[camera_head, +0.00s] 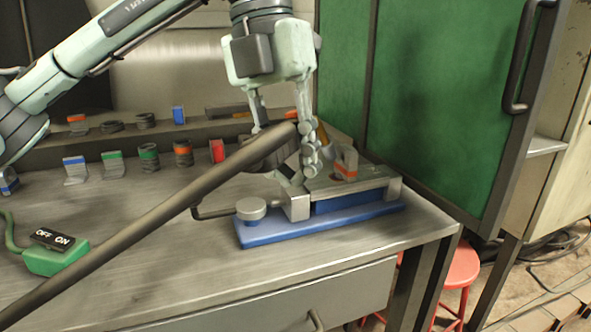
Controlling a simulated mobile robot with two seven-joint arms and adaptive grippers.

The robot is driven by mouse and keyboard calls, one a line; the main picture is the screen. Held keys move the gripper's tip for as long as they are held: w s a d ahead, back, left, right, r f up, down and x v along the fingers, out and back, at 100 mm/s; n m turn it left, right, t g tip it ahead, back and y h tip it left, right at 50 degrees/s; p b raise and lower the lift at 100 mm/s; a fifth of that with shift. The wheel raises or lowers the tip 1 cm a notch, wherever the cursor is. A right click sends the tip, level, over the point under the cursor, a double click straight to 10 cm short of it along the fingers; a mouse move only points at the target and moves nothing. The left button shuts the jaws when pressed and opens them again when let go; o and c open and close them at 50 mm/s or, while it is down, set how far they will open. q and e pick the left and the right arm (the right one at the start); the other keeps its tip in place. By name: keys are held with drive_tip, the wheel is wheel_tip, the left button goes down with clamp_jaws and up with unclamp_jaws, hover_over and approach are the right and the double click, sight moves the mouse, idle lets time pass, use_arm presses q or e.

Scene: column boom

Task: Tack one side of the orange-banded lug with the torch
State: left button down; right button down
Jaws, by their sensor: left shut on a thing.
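The orange-banded lug (347,160) is a small grey piece with an orange stripe near its foot. It stands upright on the grey plate of a blue-based clamp fixture (320,223) at the bench's right end. My left gripper (285,155) points down over the left part of the fixture, shut on the torch (262,152). The torch is dark, and a long thick dark hose or tube runs from it to the lower left. Its light tip appears to point down to the right, left of the lug. I cannot tell whether it touches anything. My right gripper is not in view.
A green ON/OFF switch box (55,258) sits at the left. Several colour-banded parts stand along the bench and its back ledge (60,147). The bench front (340,258) is clear. A red stool (458,268) stands below.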

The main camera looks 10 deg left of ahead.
sight(283, 127)
use_arm(q)
drive_tip(key=shift+s+a+r+p, duration=0.15)
drive_tip(key=shift+s+r, duration=0.1)
drive_tip(key=shift+r, duration=0.65)
drive_tip(key=shift+s+a+r+p, duration=0.1)
drive_tip(key=shift+s+r+p, duration=0.1)
drive_tip(key=shift+r, duration=0.65)
drive_tip(key=shift+s+a+r+p, duration=0.15)
drive_tip(key=shift+s+r, duration=0.1)
drive_tip(key=shift+r, duration=0.65)
drive_tip(key=shift+d, duration=0.1)
